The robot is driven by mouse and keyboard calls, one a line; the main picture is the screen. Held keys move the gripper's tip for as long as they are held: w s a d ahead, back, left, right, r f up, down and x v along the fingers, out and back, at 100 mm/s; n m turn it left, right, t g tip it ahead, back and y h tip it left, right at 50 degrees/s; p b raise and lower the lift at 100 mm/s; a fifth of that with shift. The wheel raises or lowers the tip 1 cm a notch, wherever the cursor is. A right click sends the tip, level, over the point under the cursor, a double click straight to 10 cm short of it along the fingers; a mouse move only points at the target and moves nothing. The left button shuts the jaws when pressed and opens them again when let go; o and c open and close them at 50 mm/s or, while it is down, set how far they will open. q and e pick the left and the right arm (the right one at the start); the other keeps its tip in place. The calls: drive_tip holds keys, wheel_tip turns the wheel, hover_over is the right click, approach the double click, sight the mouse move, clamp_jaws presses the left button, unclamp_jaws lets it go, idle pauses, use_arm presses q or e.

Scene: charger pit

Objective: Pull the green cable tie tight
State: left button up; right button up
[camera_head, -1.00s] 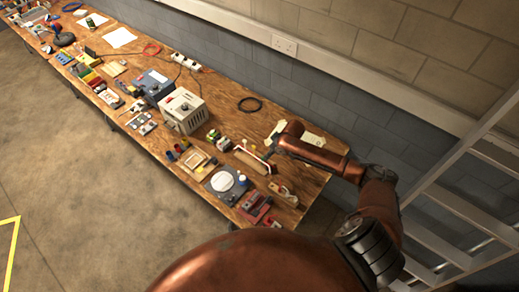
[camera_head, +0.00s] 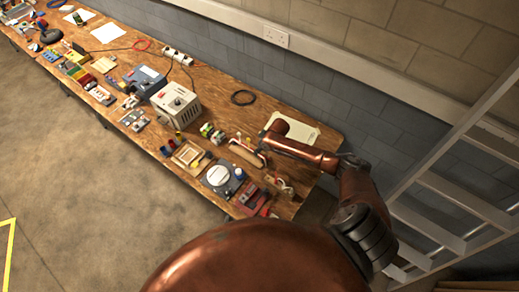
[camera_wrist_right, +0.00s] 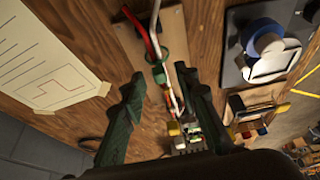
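The green cable tie (camera_wrist_right: 160,60) sits around a red cable (camera_wrist_right: 137,36) and a white cable (camera_wrist_right: 157,15) on a wooden board (camera_wrist_right: 118,38) in the right wrist view. A small green piece of it stands up toward the camera. My right gripper (camera_wrist_right: 160,80) has its two dark green fingers spread on either side of the cables, with the tie between and just beyond the tips. I cannot tell whether a finger touches it. In the head view the board (camera_head: 246,157) lies near the right end of the bench, and my right arm partly hides that area. My left gripper is not in view.
A round grey-and-white item (camera_head: 220,176) and a red block (camera_head: 247,197) lie on the bench (camera_head: 215,90) near the board. A paper sheet (camera_wrist_right: 45,65) lies on the other side. A grey box (camera_head: 176,104) stands farther left. A ladder (camera_head: 450,190) leans at the right.

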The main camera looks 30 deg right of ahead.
clamp_jaws()
idle(0.4)
wheel_tip(320, 180, up, 5)
drive_tip(key=p, duration=0.4)
drive_tip(key=shift+f, duration=0.2)
drive_tip(key=shift+o, duration=0.3)
unclamp_jaws()
drive_tip(key=v, duration=1.2)
